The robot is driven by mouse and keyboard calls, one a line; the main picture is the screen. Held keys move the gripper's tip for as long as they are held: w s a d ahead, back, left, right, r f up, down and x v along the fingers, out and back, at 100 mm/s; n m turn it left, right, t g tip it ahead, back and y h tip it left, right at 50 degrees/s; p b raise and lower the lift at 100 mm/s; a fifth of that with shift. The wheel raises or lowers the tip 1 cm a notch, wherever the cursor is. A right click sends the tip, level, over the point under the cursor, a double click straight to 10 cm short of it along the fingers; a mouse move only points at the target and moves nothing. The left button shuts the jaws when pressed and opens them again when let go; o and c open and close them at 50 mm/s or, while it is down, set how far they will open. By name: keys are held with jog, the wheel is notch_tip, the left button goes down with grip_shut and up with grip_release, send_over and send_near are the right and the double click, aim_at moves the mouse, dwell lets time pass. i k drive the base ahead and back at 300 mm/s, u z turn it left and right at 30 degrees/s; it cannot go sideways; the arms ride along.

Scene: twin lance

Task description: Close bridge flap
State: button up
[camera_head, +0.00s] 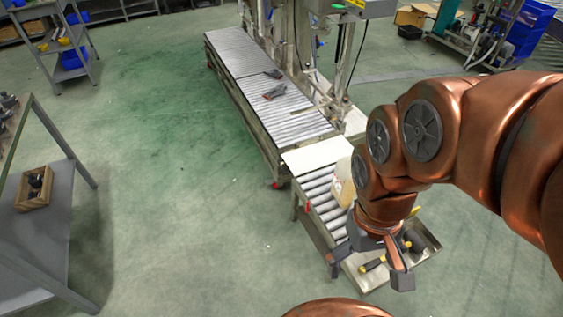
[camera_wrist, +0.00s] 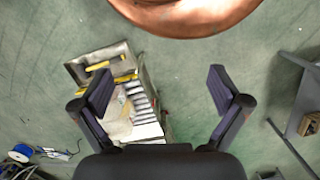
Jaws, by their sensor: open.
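A pale flat plate, which looks like the bridge flap (camera_head: 316,155), lies between the long roller conveyor (camera_head: 250,92) and the short roller table (camera_head: 322,192). It looks about level in the head view, but I cannot tell its exact angle. In the wrist view a pale plate (camera_wrist: 148,132) shows at the lower end of the short rollers, partly hidden by my gripper body. My gripper (camera_head: 369,268) is open and empty, above the near end of the short table, away from the flap. Its two fingers stand wide apart in the wrist view (camera_wrist: 160,90).
A metal tray (camera_head: 427,244) with yellow-handled tools sits at the short table's near end. A pale container (camera_head: 343,186) stands on the rollers, partly behind my arm. Dark tools (camera_head: 274,91) lie on the long conveyor. Open green floor lies left; a grey shelf (camera_head: 45,235) stands far left.

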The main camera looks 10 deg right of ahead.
aim_at(305, 160)
jog(key=k, duration=0.6)
jog(key=z, duration=0.2)
jog(key=i, duration=0.55)
jog(key=u, duration=0.6)
jog(key=i, duration=0.65)
jog(key=u, duration=0.75)
